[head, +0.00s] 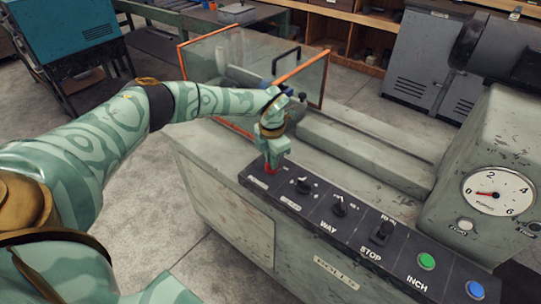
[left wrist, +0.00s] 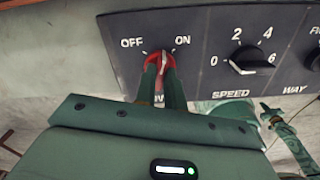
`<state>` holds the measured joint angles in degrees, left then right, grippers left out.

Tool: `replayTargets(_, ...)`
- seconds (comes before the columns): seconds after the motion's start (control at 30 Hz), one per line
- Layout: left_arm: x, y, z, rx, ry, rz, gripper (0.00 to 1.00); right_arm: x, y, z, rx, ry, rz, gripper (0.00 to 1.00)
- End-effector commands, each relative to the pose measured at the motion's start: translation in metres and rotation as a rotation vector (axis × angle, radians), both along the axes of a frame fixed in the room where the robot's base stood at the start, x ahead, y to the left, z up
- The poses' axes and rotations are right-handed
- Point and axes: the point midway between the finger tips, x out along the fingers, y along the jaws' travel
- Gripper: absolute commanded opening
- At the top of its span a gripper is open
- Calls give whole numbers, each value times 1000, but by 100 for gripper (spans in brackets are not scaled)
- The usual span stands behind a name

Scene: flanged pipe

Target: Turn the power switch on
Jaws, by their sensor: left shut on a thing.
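The red power switch (left wrist: 160,62) is on the dark control panel (head: 318,212), with OFF printed at its upper left and ON at its upper right. My left gripper (head: 271,168) is over the panel's far left end in the head view. In the left wrist view its two fingers (left wrist: 161,84) are shut on the red switch, one on each side of its handle. The fingers cover part of the handle, so I cannot tell for sure which mark it points to. My right gripper is not in view.
The black SPEED knob (left wrist: 253,60) sits right of the switch. Further along are more black knobs, a green button (head: 426,260) and a blue button (head: 475,289). A clear guard with orange edges (head: 305,66) stands behind my left arm. A round gauge (head: 497,191) is at right.

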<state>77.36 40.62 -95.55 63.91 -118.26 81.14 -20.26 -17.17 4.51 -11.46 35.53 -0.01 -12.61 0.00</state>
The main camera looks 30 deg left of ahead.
Motion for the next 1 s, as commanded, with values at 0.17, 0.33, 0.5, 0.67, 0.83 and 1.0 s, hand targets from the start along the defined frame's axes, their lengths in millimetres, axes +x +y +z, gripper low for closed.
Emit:
replayTargets(0.17,0,0,2,1,0,-156,0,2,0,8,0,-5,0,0)
replayTargets(0.33,0,0,1,0,-1,-288,0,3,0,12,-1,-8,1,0)
replayTargets(0.5,0,0,1,-1,-1,-388,0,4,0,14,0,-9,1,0)
replayTargets(0.67,0,1,0,1,0,-450,0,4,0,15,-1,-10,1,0)
replayTargets(0.83,0,1,0,0,-1,-485,0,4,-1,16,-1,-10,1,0)
replayTargets(1.0,0,1,0,0,-1,-496,0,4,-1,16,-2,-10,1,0)
